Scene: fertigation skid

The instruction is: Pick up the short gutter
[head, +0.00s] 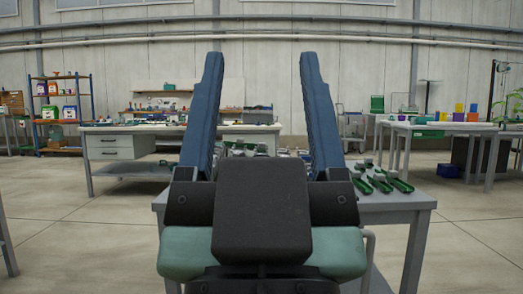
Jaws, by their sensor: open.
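My gripper (261,62) fills the middle of the head view, its two long blue fingers pointing up and wide apart with nothing between them. Behind it stands a grey table (398,208). Several green gutter-like pieces with pale grey parts (383,180) lie on its right part. More green pieces (243,148) show between the fingers, farther back. I cannot tell which of these is the short gutter. My gripper and wrist hide much of the near table. No gutter is seen touching the fingers.
A white workbench with drawers (122,146) stands behind at left, with a shelf rack (62,110) beyond it. Another table (448,126) at right bears coloured bins (473,108). The concrete floor (60,225) at left is mostly open.

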